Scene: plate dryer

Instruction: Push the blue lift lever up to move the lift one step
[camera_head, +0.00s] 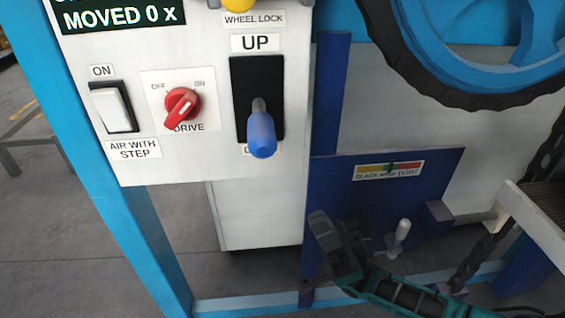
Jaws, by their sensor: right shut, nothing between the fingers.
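The blue lift lever (262,137) sticks out of a black slot plate (243,78) on the white control panel. UP is printed above the plate, and the lever's handle hangs over the mostly hidden label below it. My right gripper (320,226) is below and to the right of the lever, apart from it, in front of the dark blue frame. It is shut and empty. Its arm comes in from the lower right. My left gripper is not in view.
A display (120,14) reads MOVED 0 x. Left of the lever are a red DRIVE knob (182,104) and a white rocker switch (113,108). A black-rimmed blue wheel (480,60) is at upper right. A small white-knobbed lever (401,232) stands right of my gripper.

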